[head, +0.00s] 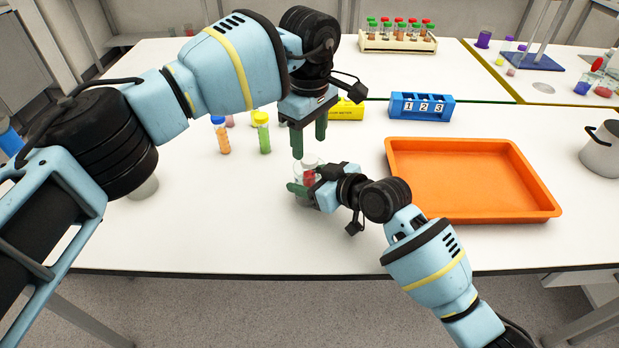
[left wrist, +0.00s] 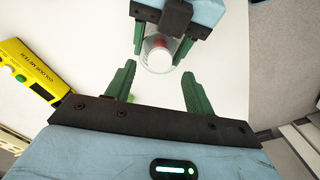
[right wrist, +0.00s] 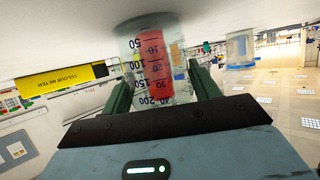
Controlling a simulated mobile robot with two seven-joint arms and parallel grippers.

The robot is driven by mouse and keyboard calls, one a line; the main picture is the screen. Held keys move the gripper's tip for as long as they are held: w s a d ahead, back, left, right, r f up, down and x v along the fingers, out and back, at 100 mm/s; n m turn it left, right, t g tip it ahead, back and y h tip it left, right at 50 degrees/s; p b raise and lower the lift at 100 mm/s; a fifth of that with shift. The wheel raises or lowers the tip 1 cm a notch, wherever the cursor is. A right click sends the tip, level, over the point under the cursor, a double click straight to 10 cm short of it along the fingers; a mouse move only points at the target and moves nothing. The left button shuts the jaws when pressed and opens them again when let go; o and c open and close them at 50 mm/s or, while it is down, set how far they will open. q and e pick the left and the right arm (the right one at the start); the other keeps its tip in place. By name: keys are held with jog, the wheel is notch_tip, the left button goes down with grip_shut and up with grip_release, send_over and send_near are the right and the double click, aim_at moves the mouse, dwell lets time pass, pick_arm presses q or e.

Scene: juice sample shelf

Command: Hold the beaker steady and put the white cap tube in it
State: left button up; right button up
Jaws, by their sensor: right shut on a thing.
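The clear beaker (head: 298,172) stands near the front of the white table. Its printed scale shows in the right wrist view (right wrist: 133,60). A tube with red contents (head: 309,176) is inside the beaker, and its red body shows through the wall in the right wrist view (right wrist: 155,70). A whitish top shows on it in the head view, but it is small. My right gripper (head: 305,190) is shut around the beaker, one finger on each side. My left gripper (head: 309,145) is open and empty just above the beaker, pointing down, apart from the tube.
An orange tray (head: 450,213) lies to the right, with a blue numbered rack (head: 421,106) behind it. Orange (head: 221,135) and green (head: 262,133) tubes stand to the left. A yellow colour meter (head: 346,110) is behind my left gripper. A kettle-like pot (head: 601,152) stands far right.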

pick_arm(q)
jog(key=shift+r, duration=0.15)
notch_tip(320, 180, up, 12)
jog(key=shift+f, duration=0.1)
dwell(0.6)
pick_arm(e)
jog(key=o, duration=1.2)
jog(key=v, duration=1.2)
jog(key=shift+r, duration=0.1)
